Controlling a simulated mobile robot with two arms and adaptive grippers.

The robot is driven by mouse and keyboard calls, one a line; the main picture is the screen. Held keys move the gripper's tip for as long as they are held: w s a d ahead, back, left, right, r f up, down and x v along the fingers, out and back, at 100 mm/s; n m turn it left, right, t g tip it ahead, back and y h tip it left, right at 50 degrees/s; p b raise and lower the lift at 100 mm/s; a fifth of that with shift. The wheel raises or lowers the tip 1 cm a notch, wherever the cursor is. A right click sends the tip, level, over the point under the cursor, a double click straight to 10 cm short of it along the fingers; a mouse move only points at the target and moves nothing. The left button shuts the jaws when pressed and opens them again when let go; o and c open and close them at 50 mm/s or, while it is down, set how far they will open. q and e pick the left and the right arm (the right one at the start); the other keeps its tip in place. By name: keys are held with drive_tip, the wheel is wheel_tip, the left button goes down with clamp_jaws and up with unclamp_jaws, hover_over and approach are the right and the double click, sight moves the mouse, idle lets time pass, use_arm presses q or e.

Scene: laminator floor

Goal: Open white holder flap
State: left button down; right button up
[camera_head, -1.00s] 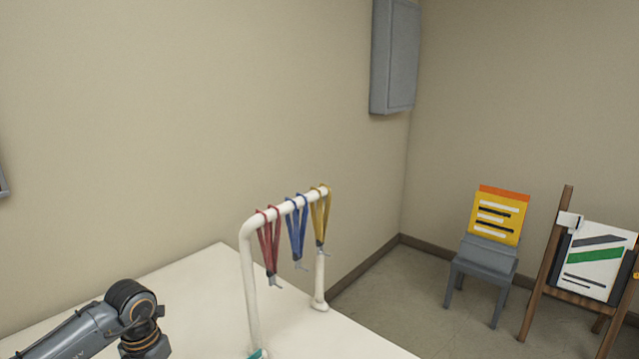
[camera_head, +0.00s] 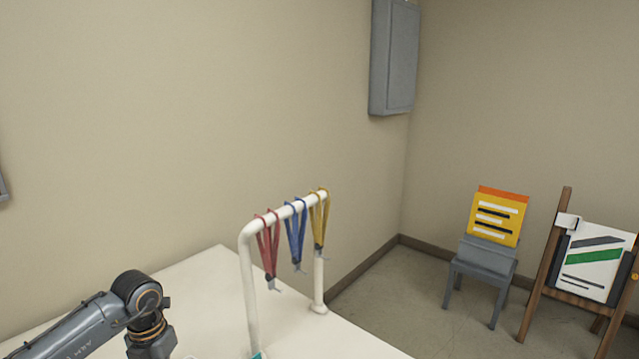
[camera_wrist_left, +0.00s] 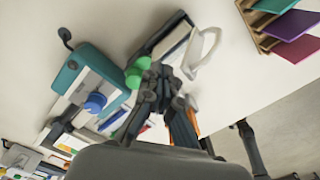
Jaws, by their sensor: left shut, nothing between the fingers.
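In the left wrist view a white, loop-shaped piece (camera_wrist_left: 203,52) stands beside a dark-edged holder (camera_wrist_left: 172,42) on the white table. It may be the white holder flap; I cannot tell for sure, nor whether it is open. My right gripper is not in view.
A teal machine (camera_wrist_left: 72,75) with a blue knob (camera_wrist_left: 95,103) stands left of my gripper. A wooden rack (camera_wrist_left: 262,40) with coloured sheets stands at the upper right. A white pipe stand (camera_head: 249,285) with lanyards stands on the table (camera_head: 195,285). A chair (camera_head: 485,268) is beyond.

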use_arm(q)
drive_tip(key=shift+w+r, duration=0.1)
drive_tip(key=shift+r, duration=0.35)
drive_tip(key=shift+w+d, duration=0.15)
